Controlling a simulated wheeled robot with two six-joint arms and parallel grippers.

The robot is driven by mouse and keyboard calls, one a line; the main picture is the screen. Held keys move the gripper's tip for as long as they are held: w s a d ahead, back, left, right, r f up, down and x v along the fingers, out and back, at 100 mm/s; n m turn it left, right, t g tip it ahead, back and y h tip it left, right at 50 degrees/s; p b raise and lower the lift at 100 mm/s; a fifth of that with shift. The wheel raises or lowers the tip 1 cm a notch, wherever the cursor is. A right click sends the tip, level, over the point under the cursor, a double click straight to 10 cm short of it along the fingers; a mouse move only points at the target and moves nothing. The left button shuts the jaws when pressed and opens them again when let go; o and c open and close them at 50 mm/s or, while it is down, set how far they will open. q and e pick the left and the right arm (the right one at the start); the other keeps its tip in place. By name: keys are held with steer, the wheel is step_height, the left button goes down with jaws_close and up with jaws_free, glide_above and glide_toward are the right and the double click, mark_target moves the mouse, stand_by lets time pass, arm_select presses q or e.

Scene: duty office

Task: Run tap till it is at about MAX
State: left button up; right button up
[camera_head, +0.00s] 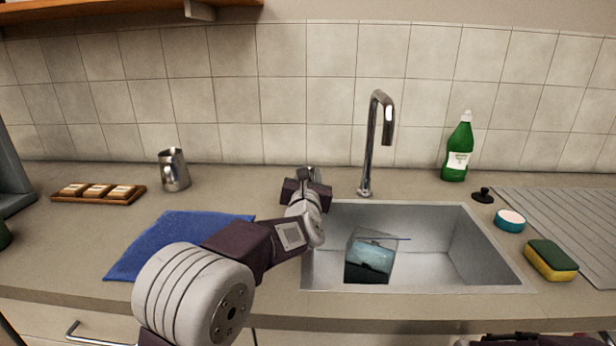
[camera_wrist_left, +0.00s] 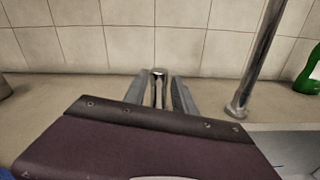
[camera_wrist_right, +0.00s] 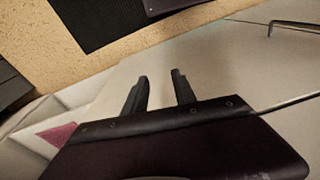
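The chrome tap (camera_head: 372,140) stands behind the sink, its spout curving forward over the basin. No stream of water shows below the spout. A clear container (camera_head: 370,257) stands in the left part of the sink with bluish water in it; I cannot make out a MAX mark. My left gripper (camera_head: 307,174) is at the sink's back left corner, left of the tap. In the left wrist view its fingers (camera_wrist_left: 160,88) are apart, with a slim chrome lever (camera_wrist_left: 158,84) between them; I cannot tell whether they touch it. My right gripper (camera_wrist_right: 160,88) is open and empty, low by the cabinets.
A blue cloth (camera_head: 165,243), metal jug (camera_head: 174,170) and wooden tray (camera_head: 85,194) are on the left counter. A green bottle (camera_head: 458,150), black plug (camera_head: 483,195), round blue tub (camera_head: 510,221) and sponge (camera_head: 550,261) are to the right. The sink's right part (camera_head: 465,262) is clear.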

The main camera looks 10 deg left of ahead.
arm_select(q)
steer(key=s, duration=0.6)
steer(key=s+d, duration=0.1)
steer(key=s, duration=0.2)
steer(key=shift+d, duration=0.1)
